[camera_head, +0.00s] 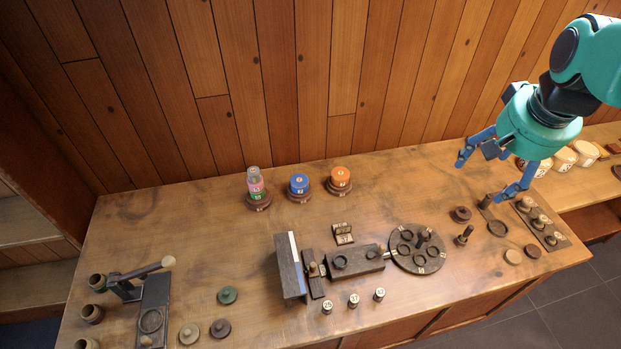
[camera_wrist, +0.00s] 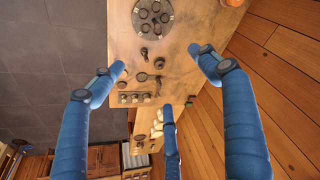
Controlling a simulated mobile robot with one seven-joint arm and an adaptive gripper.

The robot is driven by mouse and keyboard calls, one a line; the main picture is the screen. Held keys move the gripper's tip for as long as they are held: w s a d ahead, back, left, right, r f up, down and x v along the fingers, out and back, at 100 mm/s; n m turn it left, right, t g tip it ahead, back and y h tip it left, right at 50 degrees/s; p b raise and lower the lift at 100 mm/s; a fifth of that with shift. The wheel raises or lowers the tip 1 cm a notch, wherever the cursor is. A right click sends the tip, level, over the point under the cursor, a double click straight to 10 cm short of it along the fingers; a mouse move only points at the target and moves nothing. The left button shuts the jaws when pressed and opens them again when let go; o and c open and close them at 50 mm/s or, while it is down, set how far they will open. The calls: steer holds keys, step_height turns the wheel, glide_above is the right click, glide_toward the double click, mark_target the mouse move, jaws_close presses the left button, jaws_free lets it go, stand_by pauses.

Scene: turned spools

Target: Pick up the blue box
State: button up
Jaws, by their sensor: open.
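The blue box (camera_head: 298,183) is a small round blue tub with pale marks. It stands upright on a dark round wooden stand (camera_head: 300,197) near the back of the workbench, in the head view. My gripper (camera_head: 486,177) is open and empty, above the right part of the bench, well to the right of the blue box and apart from it. In the wrist view, the blue fingers of my gripper (camera_wrist: 163,75) are spread with nothing between them. The blue box does not show in the wrist view.
A pink and green jar (camera_head: 256,187) stands left of the blue box, and an orange box (camera_head: 340,177) right of it, each on a stand. A round ringed plate (camera_head: 404,262) and a wooden block device (camera_head: 355,263) stand in front. A plank wall rises behind.

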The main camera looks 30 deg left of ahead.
steer(key=w+a+f+n+g+p, duration=0.1)
steer(key=w+a+f, duration=0.2)
steer(key=w+a, duration=0.7)
steer(key=n+g+h+p, duration=0.1)
steer(key=n+g+p, duration=0.1)
steer(key=n+p, duration=0.15)
glide_above(299, 180)
step_height(299, 180, down, 27)
steer(key=shift+d+m+p, duration=0.15)
steer(key=shift+m+p, duration=0.3)
steer(key=shift+f, duration=0.1)
steer(key=shift+f, duration=4.25)
steer(key=shift+f, duration=2.6)
